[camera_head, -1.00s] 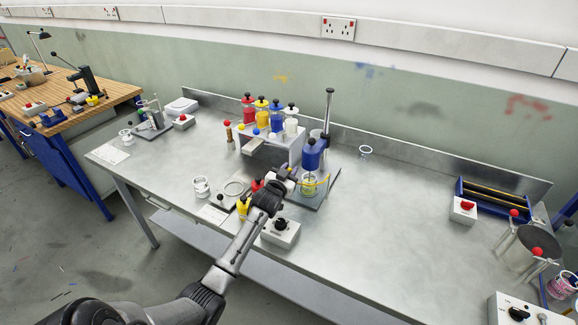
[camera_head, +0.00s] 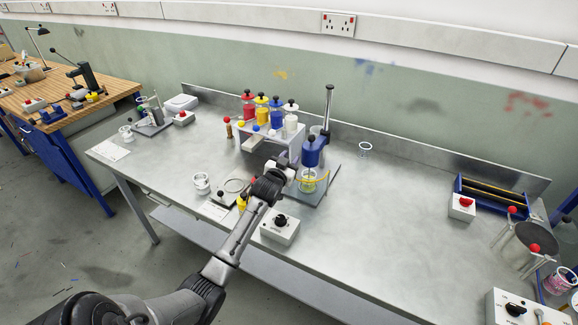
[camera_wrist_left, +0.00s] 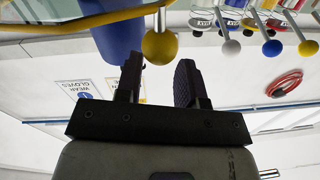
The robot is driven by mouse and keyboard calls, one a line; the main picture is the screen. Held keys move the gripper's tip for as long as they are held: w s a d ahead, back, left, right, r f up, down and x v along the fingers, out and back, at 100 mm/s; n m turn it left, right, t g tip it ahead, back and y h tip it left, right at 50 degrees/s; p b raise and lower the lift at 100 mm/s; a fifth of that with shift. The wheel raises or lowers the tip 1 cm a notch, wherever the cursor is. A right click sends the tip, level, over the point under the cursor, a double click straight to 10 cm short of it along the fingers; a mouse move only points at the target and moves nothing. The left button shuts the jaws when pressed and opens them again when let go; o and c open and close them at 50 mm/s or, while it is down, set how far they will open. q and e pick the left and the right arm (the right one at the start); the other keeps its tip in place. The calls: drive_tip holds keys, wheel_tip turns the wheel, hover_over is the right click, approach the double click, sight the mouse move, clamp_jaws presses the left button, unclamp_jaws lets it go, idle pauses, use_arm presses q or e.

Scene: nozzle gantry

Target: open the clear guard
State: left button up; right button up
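The clear guard (camera_head: 316,181), with a yellow edge, is at the blue-headed mixer (camera_head: 312,152) near the middle of the bench. It appears closed around the pot, but its clear part is hard to make out. In the left wrist view a yellow ball knob (camera_wrist_left: 160,46) on a pale stem sits just past my fingertips, roughly in line with the gap; a yellow rod (camera_wrist_left: 75,24) runs beside it. My left gripper (camera_wrist_left: 160,75) is open and empty, left of the mixer in the head view (camera_head: 283,170). Contact with the knob does not show. My right gripper is out of view.
Behind the gripper is a grey stand (camera_head: 268,143) with red, yellow, blue and white bottles. A control box (camera_head: 280,229) stands in front of the mixer. A white cup (camera_head: 201,183) is to the left. The bench right of the mixer is mostly clear.

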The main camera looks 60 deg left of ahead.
use_arm(q)
drive_tip(key=w+d+r+p, duration=0.1)
drive_tip(key=w+d+r, duration=0.2)
drive_tip(key=d+r, duration=0.4)
drive_tip(key=d, duration=0.4)
drive_tip(key=shift+w+r, duration=0.25)
drive_tip(key=shift+r, duration=0.15)
drive_tip(key=shift+c, duration=0.3)
